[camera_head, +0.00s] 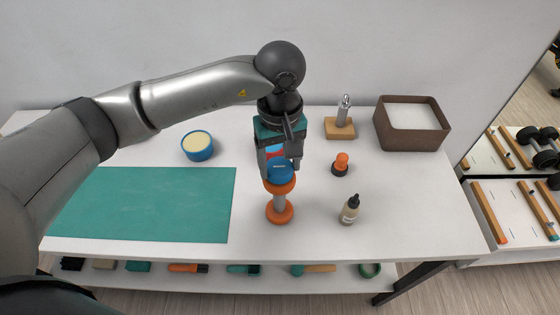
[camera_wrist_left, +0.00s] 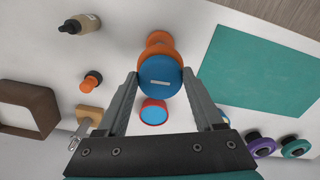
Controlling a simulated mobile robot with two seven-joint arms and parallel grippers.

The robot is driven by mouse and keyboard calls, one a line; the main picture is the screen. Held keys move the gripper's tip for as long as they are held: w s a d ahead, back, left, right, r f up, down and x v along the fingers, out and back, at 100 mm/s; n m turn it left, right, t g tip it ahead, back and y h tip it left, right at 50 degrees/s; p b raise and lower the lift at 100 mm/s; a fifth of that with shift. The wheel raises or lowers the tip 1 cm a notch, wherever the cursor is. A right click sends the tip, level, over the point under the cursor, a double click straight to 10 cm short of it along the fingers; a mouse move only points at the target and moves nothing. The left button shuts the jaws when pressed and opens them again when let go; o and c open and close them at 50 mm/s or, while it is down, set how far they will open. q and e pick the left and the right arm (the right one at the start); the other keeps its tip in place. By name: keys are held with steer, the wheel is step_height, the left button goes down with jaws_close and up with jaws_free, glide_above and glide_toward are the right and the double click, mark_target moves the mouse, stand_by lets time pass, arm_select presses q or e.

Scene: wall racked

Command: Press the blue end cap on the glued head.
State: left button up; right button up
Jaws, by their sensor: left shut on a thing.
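A small dumbbell with orange heads (camera_head: 280,212) and a grey handle stands upright on the white table. The blue end cap (camera_head: 281,173) is at its upper orange head; it shows as a round blue disc with a pale slot in the left wrist view (camera_wrist_left: 160,75). My left gripper (camera_head: 279,170) comes down from above, its fingers on either side of the cap and shut on it. Cap and head look in contact, but I cannot tell whether the cap is fully seated. My right gripper is not in view.
A dark-capped bottle (camera_head: 349,210), an orange-and-dark piece (camera_head: 340,164), a wooden stand (camera_head: 340,129) and a brown tray (camera_head: 440,132) are right. A blue tub (camera_head: 198,153) and green mat (camera_head: 145,205) are left.

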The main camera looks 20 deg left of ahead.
mark_target(280, 169)
arm_select(q)
steer(key=o, duration=1.4)
steer(key=shift+c, duration=0.2)
step_height(280, 169, up, 15)
steer(key=shift+r+b, duration=0.15)
steer(key=shift+b, duration=0.3)
